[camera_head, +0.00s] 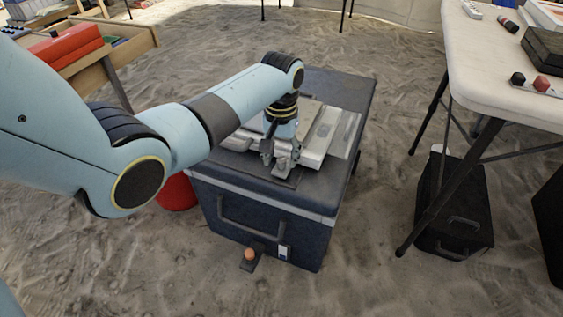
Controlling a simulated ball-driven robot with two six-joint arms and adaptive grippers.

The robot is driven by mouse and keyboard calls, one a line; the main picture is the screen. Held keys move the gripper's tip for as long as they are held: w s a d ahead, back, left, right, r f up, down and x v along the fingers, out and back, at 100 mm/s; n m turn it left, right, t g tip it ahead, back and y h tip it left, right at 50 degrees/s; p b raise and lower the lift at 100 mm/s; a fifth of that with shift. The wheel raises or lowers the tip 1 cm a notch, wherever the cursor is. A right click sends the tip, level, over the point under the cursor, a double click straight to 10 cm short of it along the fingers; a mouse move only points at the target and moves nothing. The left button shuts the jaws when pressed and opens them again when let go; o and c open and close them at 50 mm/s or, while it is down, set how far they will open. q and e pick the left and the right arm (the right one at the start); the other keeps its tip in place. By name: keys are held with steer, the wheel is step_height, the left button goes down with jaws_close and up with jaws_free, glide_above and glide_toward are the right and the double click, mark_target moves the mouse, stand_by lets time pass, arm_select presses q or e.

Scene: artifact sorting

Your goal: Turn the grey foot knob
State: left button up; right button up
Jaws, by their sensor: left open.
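My left gripper (281,160) points down over the lid of a dark blue cooler box (270,243), at the near edge of a grey-white flat device (325,132) lying on that lid. The gripper is open. The grey foot knob cannot be made out; the gripper and wrist cover part of the device, and I cannot tell whether the fingers are around a knob there. My right gripper is not in view.
A small orange knob on a dark foot (249,256) stands on the sand before the cooler. A red round object (177,192) is left of it. A white table (500,60) and black case (455,205) are at right. Sand between is clear.

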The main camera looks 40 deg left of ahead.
arm_select(q)
steer(key=shift+f, duration=0.45)
steer(key=shift+c, duration=0.4)
jaws_close()
steer(key=shift+r, duration=0.1)
